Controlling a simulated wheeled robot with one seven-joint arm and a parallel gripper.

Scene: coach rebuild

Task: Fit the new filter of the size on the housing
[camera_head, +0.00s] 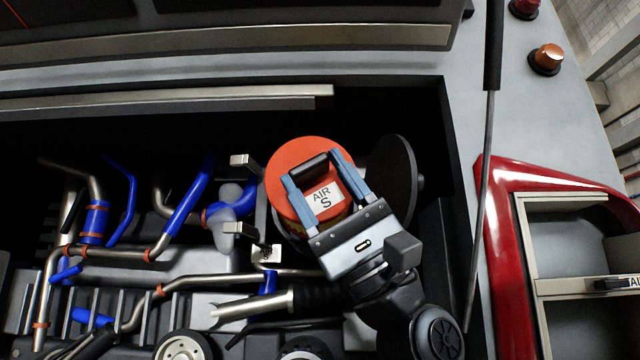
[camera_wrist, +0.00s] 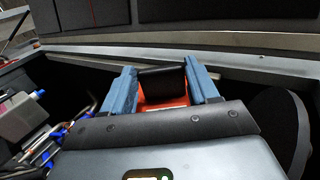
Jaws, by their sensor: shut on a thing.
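The orange-red round filter (camera_head: 288,160) carries a white label reading "AIR S" and a black bar handle. My gripper (camera_head: 315,166) is shut on that handle, with one blue finger at each end. In the wrist view the handle (camera_wrist: 162,82) lies between the fingers, with a strip of the orange top below it. The filter is in the engine bay, beside a dark round disc (camera_head: 398,170). A grey rounded part, perhaps the housing, shows only at its edge under the filter. I cannot tell whether the filter is seated. A small white tag (camera_head: 266,253) is nearby, its mark unclear.
Metal and blue pipes (camera_head: 190,205) crowd the bay on the left. A thin dark upright rod (camera_head: 482,200) stands at the right edge. A red-framed shelf (camera_head: 495,210) at far right holds a labelled item (camera_head: 610,284). A pale ledge (camera_head: 200,97) runs behind.

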